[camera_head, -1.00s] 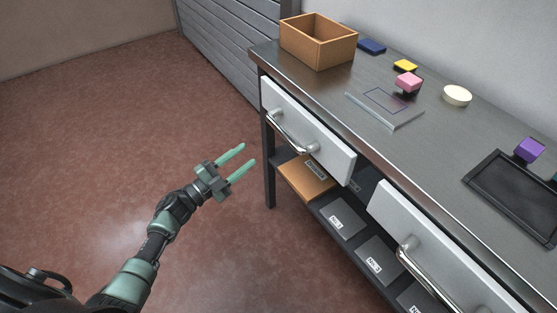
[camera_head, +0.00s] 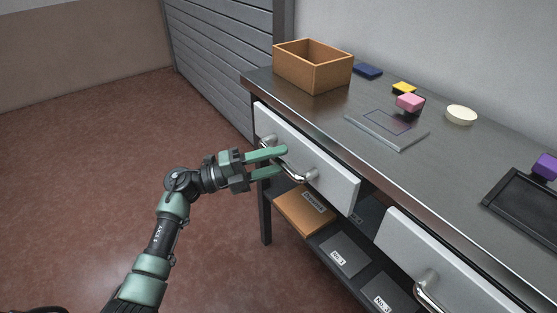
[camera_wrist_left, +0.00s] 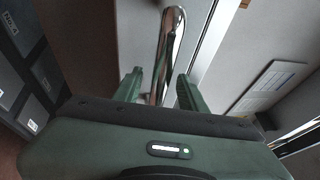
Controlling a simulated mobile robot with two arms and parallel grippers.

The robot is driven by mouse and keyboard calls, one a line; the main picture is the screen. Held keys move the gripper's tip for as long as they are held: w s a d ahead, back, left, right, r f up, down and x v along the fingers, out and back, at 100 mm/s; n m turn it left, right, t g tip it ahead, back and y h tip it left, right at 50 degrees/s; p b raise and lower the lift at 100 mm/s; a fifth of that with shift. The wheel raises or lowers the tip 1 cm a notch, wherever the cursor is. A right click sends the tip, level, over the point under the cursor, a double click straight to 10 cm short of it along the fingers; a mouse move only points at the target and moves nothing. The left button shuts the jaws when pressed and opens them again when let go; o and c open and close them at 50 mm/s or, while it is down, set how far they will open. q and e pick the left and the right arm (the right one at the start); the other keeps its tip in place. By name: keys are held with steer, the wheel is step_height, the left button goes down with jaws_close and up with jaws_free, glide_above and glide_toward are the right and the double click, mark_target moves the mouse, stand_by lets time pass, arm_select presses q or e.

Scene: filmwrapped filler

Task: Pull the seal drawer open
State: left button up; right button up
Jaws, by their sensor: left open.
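The workbench has two white drawer fronts with curved metal handles; I see no label on either. The left drawer (camera_head: 325,178) looks shut. Its handle (camera_head: 296,177) faces my left gripper (camera_head: 284,161). The gripper is open, with one green finger above the bar and one below. In the left wrist view the handle (camera_wrist_left: 173,30) runs between the two open fingers (camera_wrist_left: 158,90), and neither clearly touches it. The right drawer (camera_head: 437,262) looks shut too, with its own handle (camera_head: 430,292). My right gripper is out of view.
A lower shelf holds labelled bins (camera_head: 343,257). The floor at left is clear.

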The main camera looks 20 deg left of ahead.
arm_select(q)
steer(key=shift+w+d, duration=0.1)
steer(key=shift+d, duration=0.1)
jaws_close()
stand_by(1.3)
